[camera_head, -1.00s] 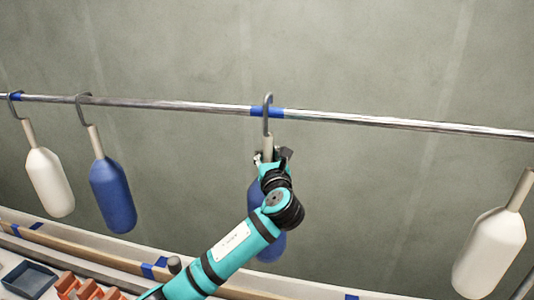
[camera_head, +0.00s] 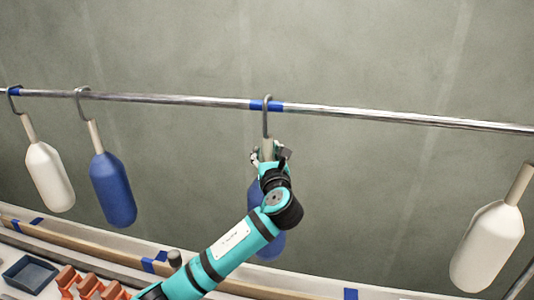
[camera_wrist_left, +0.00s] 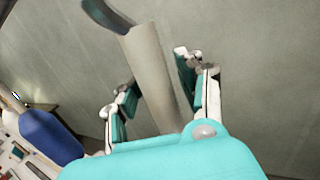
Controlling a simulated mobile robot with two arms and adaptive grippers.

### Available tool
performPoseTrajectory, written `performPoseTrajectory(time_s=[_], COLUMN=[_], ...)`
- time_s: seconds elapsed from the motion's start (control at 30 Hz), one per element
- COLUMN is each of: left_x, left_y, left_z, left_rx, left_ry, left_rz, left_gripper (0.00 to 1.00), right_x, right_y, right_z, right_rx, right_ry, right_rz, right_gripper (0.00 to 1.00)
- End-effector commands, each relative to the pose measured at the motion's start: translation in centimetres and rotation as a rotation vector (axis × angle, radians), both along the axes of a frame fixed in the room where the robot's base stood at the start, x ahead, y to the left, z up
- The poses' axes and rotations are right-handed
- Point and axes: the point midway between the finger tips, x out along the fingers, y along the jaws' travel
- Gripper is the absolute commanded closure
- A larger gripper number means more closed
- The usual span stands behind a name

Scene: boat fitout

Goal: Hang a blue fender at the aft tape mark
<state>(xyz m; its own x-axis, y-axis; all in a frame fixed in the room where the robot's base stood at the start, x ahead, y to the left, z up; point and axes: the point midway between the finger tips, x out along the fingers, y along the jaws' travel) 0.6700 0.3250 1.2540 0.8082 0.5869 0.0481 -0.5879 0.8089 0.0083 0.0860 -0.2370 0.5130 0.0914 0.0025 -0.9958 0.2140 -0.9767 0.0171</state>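A blue fender (camera_head: 271,245) hangs upright by its grey hook (camera_head: 266,118), which rests over the metal rail at the middle blue tape mark (camera_head: 275,106). My left gripper (camera_head: 270,153) is around the fender's beige neck, and its arm hides part of the blue body. In the left wrist view the neck (camera_wrist_left: 160,80) stands between the two fingers (camera_wrist_left: 158,92), which are spread with a gap on either side. Another blue fender (camera_head: 113,190) hangs farther left, and it also shows in the left wrist view (camera_wrist_left: 50,137). My right gripper is not in view.
The rail (camera_head: 400,117) runs along the grey wall. A white fender (camera_head: 50,177) hangs near a second tape mark (camera_head: 15,91) at far left. Another white fender (camera_head: 487,247) is at right. A dark tray (camera_head: 29,273) and orange items (camera_head: 90,285) lie at lower left.

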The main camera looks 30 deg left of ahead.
Motion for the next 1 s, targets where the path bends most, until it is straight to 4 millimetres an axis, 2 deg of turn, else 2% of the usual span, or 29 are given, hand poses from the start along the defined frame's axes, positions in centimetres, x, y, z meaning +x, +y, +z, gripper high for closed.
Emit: performPoseTrajectory(time_s=[0.33, 0.8, 1.0], left_x=[-0.7, -8.0, -9.5], left_y=[-0.6, -6.0, -7.0], left_z=[-0.3, -0.7, -0.6], left_rx=[-0.001, -0.002, -0.001], left_ry=[0.004, 0.003, 0.001], left_rz=[-0.002, -0.003, -0.001], left_gripper=[0.62, 0.62, 0.62], right_x=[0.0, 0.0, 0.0], right_y=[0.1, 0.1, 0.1], right_z=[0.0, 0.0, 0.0], right_rx=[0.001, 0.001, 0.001], right_ry=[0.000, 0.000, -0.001], right_rz=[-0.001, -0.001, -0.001], right_gripper=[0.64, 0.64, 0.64])
